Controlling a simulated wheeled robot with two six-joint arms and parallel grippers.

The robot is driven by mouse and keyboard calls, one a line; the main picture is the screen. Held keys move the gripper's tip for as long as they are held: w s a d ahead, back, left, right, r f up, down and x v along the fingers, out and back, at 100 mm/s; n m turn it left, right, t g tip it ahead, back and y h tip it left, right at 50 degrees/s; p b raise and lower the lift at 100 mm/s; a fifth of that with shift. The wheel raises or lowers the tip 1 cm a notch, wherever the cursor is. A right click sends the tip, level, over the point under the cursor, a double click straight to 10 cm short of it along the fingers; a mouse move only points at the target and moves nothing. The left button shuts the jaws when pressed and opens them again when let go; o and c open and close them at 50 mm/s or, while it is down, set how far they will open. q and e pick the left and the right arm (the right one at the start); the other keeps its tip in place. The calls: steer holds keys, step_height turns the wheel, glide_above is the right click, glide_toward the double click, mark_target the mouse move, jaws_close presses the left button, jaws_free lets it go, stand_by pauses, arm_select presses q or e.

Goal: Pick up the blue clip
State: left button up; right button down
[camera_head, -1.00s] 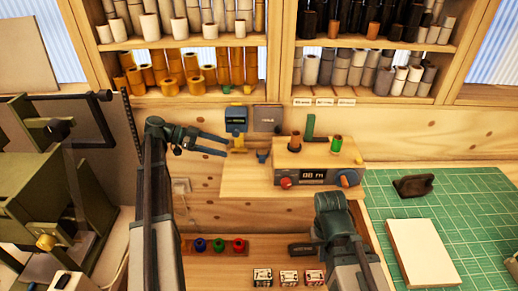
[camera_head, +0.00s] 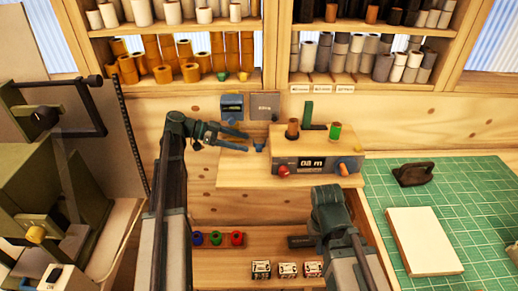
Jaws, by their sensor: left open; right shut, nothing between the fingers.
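A small blue clip (camera_head: 259,147) sits on the wooden shelf (camera_head: 232,174), just left of the grey device (camera_head: 290,150). My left gripper (camera_head: 245,142) is open and reaches in from the left. Its two blue-grey fingers point right, with their tips close to the clip's left side. Nothing shows between them, and I cannot tell whether they touch the clip. My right gripper (camera_head: 326,198) is at the front of the shelf, below the device, away from the clip. Its fingers are mostly hidden by its own wrist.
The device carries a brown spool (camera_head: 293,129) and a green spool (camera_head: 335,131). A blue box (camera_head: 232,107) hangs on the wall above the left fingers. An open drawer below holds coloured spools (camera_head: 215,239) and small boxes (camera_head: 287,270). A green cutting mat (camera_head: 462,200) lies right.

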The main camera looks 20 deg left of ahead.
mark_target(258, 146)
arm_select(q)
steer(key=shift+d, duration=0.15)
steer(key=b+x, duration=0.1)
steer(key=x, duration=0.3)
steer(key=shift+f+b, duration=0.1)
steer(key=shift+b, duration=0.25)
steer(key=shift+w+d, duration=0.2)
steer(key=shift+d, duration=0.25)
jaws_close()
